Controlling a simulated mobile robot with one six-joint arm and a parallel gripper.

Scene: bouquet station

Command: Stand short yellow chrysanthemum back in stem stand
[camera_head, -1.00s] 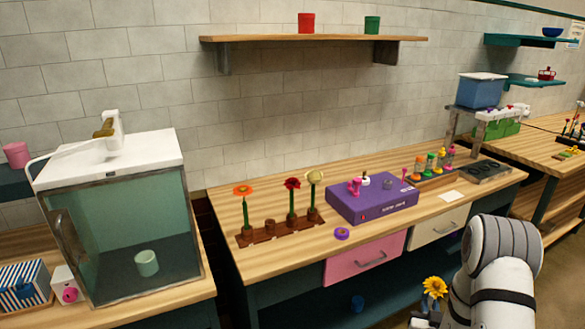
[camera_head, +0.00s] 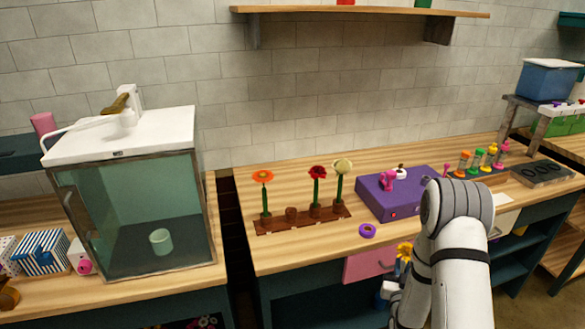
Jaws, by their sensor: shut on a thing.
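The yellow chrysanthemum (camera_head: 404,251) shows at the lower right, just in front of the bench drawers and partly hidden by my arm. My gripper (camera_head: 391,288) is shut on its stem, below the bloom; the fingers are small and mostly hidden. The brown stem stand (camera_head: 275,226) lies on the wooden bench to the upper left of my gripper. It holds an orange flower (camera_head: 262,177), a red flower (camera_head: 318,172) and a cream flower (camera_head: 343,166), all upright. The holder (camera_head: 291,213) between the orange and red flowers is empty.
A purple box (camera_head: 398,203) sits right of the stand. A pink drawer front (camera_head: 368,265) is below. A glass-fronted cabinet (camera_head: 130,215) stands on the left, past a gap between benches.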

